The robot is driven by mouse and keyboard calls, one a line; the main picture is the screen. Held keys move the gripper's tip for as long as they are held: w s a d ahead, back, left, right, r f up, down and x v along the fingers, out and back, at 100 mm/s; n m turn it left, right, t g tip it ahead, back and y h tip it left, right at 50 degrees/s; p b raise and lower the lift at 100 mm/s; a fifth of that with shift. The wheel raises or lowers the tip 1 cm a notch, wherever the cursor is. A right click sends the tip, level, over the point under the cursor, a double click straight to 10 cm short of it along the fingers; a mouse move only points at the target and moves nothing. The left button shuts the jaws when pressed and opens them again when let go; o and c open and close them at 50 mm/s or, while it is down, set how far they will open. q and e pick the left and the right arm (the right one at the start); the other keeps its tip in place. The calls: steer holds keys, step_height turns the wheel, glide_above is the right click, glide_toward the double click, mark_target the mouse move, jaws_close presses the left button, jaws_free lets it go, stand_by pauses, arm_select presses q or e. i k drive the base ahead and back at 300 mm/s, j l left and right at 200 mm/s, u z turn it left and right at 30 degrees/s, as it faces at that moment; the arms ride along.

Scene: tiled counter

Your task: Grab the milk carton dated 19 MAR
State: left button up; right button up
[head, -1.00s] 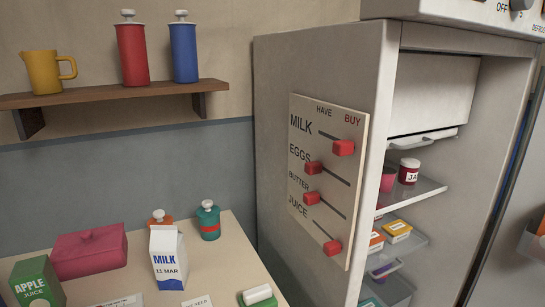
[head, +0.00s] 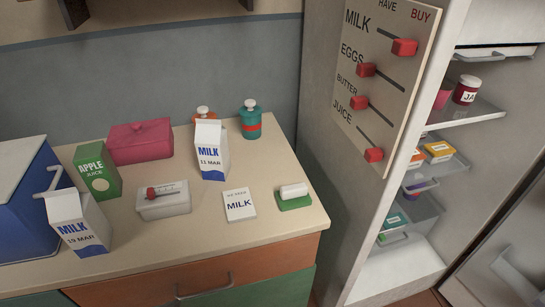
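The milk carton dated 19 MAR (head: 80,222) stands at the left front of the counter, white with a blue band at its foot. It is close to the blue box on its left. A second milk carton, dated 11 MAR (head: 211,149), stands farther back near the middle of the counter. Neither of my grippers shows in the head view.
A blue box with a handle (head: 22,215), a green apple juice carton (head: 97,170), a pink box (head: 139,142), a small grey box with a red slider (head: 163,203) and a MILK card (head: 239,205) share the counter (head: 255,229). An open fridge (head: 400,270) stands at right.

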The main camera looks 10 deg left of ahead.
mark_target(76, 216)
steer(key=u, duration=1.7)
